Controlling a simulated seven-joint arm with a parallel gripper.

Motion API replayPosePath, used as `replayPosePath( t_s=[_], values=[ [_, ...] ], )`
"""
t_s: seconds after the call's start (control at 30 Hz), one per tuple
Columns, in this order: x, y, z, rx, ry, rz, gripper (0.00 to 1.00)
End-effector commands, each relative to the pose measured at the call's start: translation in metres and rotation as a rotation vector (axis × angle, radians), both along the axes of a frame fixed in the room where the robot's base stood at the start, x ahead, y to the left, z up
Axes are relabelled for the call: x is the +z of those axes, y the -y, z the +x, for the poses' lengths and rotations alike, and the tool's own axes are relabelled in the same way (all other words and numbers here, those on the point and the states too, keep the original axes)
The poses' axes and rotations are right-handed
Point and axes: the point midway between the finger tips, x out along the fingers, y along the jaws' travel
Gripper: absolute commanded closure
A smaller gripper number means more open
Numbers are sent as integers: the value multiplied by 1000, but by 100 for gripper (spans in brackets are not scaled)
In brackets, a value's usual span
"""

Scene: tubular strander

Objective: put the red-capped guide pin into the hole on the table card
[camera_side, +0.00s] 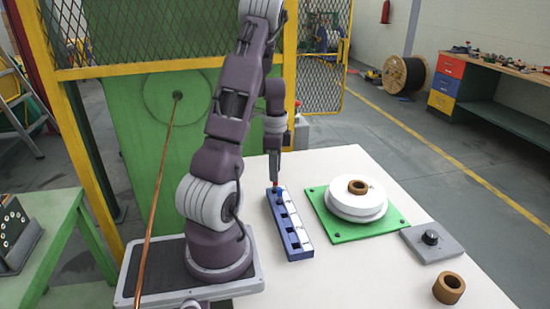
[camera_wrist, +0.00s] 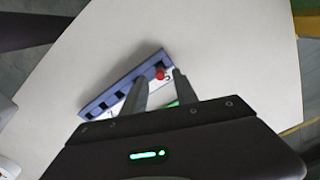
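The red-capped guide pin (camera_side: 276,186) stands at the far end of a long blue block (camera_side: 295,240) with a row of dark square openings. Its red cap (camera_wrist: 160,72) shows in the wrist view, at the upper right end of the block (camera_wrist: 95,108). My gripper (camera_side: 275,174) points down just above the cap. In the wrist view its two fingers (camera_wrist: 159,76) are apart, one on each side of the cap, with gaps showing. The pin's lower part is hidden. I cannot make out for certain which surface is the table card or where its hole is.
A green plate (camera_side: 393,228) carries a white spool (camera_side: 345,207) with a brown ring (camera_side: 358,187). Another brown ring (camera_side: 449,288) is near the front. The white table (camera_side: 350,275) is clear in front of the block.

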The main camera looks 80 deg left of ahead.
Motion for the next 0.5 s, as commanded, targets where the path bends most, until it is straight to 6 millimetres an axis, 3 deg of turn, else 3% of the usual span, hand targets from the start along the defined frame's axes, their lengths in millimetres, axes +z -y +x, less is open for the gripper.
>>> replayPosePath(
  t_s=[0.2,0.37,0.43,0.5],
  values=[
    [59,-1,1,-1,4,6,65],
    [82,0,0,-1,1,3,65],
    [91,6,6,4,11,5,65],
    [108,32,24,24,48,14,65]
  ],
)
